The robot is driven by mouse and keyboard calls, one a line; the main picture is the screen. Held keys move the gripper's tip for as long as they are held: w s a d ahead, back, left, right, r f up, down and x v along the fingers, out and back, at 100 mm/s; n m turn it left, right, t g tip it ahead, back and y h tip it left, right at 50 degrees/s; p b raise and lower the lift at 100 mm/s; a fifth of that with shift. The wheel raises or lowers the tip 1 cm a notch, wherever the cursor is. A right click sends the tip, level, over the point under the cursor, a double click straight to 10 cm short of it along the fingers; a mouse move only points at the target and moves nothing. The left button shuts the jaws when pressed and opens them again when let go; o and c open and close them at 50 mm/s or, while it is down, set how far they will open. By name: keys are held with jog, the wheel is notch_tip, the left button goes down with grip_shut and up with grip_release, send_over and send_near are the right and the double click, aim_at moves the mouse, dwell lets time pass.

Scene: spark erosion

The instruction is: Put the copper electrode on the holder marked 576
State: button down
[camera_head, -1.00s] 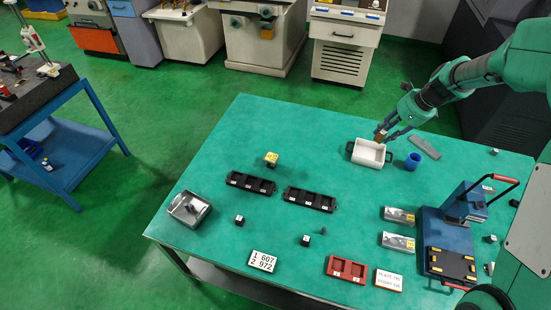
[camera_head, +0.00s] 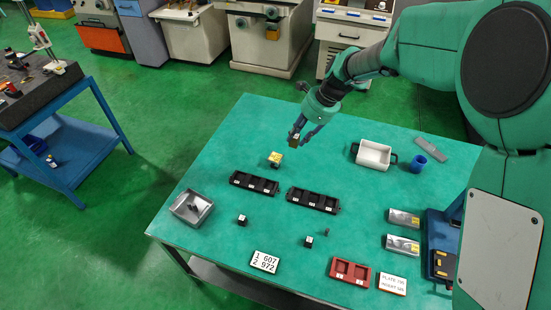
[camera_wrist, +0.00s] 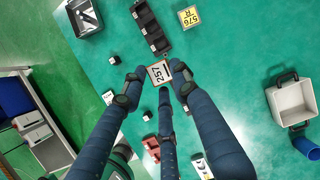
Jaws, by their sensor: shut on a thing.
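My gripper (camera_head: 301,132) is shut on the copper electrode (camera_head: 294,138), a small brownish block held above the green table. In the wrist view the electrode (camera_wrist: 159,73) sits between the fingertips, its pale face marked 257 and its edges copper-coloured. The holder marked 576 (camera_head: 275,158) has a yellow top and stands on the table, below and left of my gripper in the head view. In the wrist view its yellow face (camera_wrist: 189,18) reads 576 with an R, beyond the fingertips. The electrode is apart from the holder.
Two black slotted trays (camera_head: 254,183) (camera_head: 312,200) lie nearer than the holder. A white bin (camera_head: 374,155) and blue cup (camera_head: 418,163) stand to the right. A metal tray (camera_head: 191,207) is at left, with small dark blocks nearby. Table around the holder is clear.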

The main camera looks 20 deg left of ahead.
notch_tip(320, 180, down, 18)
jog(key=s+a, duration=0.1)
jog(key=a, duration=0.1)
jog(key=shift+s+a+n, duration=0.3)
jog(key=shift+s+n, duration=0.1)
jog(key=b, duration=0.1)
send_over(278, 158)
jog(key=shift+f, duration=0.7)
jog(key=shift+s, duration=0.1)
jog(key=shift+f+b, duration=0.5)
jog(key=shift+f, duration=1.3)
jog(key=shift+f, duration=0.1)
